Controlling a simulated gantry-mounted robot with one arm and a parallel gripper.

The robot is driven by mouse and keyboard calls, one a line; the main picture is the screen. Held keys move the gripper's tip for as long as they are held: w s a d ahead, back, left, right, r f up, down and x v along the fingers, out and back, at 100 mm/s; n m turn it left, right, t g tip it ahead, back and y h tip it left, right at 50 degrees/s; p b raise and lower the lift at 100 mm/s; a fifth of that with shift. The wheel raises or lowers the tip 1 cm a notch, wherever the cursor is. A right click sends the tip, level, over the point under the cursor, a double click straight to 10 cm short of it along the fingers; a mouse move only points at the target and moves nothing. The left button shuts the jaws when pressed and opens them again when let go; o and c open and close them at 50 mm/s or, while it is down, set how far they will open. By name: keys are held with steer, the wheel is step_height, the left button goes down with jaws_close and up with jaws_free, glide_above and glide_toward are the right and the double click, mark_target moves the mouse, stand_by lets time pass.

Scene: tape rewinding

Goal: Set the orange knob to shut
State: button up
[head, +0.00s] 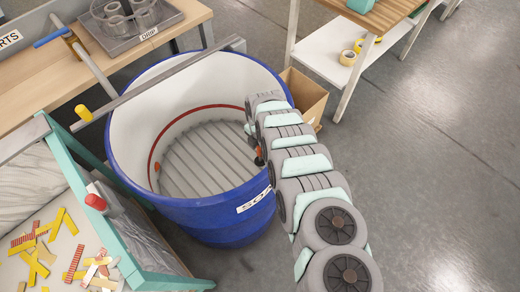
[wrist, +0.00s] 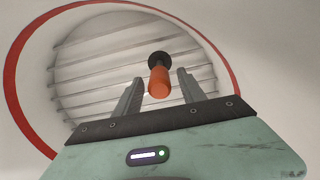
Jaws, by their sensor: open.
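The orange knob (wrist: 159,83) shows in the wrist view as a short orange cylinder with a black round part at its far end. My gripper (wrist: 160,77) is open, with one grey finger on each side of the knob and visible gaps between. I cannot tell how deep the knob sits between the fingers. In the head view my arm reaches over the right rim of the blue tub (head: 180,208), and my fingers are not clear there. A small orange spot beside my arm there may be the knob. Its mounting and any setting marks cannot be made out.
The tub has a white inside, a red ring and a slatted grey floor (head: 205,160). A red knob (head: 96,202) and a cardboard box (head: 305,95) stand near the tub.

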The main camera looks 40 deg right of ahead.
steer(key=shift+c, duration=0.3)
jaws_close()
stand_by(1.1)
